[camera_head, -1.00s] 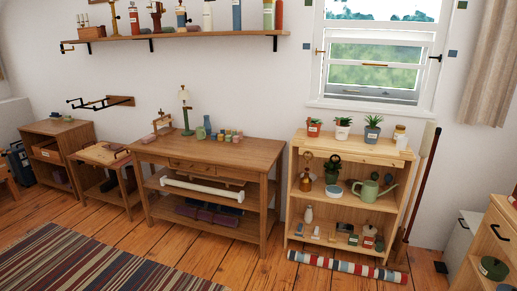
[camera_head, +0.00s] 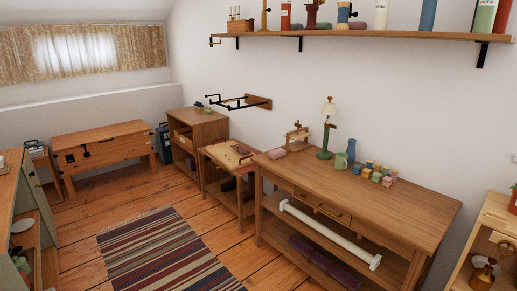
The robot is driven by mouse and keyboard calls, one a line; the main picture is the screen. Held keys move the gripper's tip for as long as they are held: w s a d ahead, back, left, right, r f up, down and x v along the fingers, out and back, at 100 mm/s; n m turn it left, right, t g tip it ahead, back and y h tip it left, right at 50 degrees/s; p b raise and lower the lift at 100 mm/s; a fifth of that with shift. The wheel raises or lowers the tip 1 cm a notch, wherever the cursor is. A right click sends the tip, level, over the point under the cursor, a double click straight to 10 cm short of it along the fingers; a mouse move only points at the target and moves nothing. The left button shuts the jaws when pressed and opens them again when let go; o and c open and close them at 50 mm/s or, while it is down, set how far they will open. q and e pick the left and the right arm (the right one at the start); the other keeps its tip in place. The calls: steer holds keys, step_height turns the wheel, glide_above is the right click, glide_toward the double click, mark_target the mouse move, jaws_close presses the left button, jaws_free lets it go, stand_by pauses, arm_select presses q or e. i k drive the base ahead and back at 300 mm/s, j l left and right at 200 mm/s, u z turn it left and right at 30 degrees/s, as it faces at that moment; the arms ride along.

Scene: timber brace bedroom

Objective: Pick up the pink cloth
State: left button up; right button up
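A small pink item (camera_head: 277,153) lies at the left end of the wooden workbench (camera_head: 408,207), beside a small wooden frame-like stand (camera_head: 297,137). It may be the pink cloth, but it is too small to tell for sure. Dark mauve folded pieces (camera_head: 322,262) lie on the bench's lower shelf, below a long white roll (camera_head: 328,233). Neither of my grippers shows in the head view.
A green lamp (camera_head: 326,130), a green mug (camera_head: 341,161) and several small colored jars stand on the bench. A small side table (camera_head: 226,155) stands left of it. A striped rug (camera_head: 168,252) lies on open floor in front. A wall shelf (camera_head: 375,37) hangs above.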

mark_target(276, 153)
steer(key=i+j+u, duration=0.15)
steer(key=i, duration=0.95)
steer(key=i+j+z, duration=0.15)
steer(key=i+z, duration=0.35)
steer(key=i+j+z, duration=0.35)
steer(key=z, duration=0.15)
steer(key=i+j+z, duration=0.5)
steer(key=k, duration=0.05)
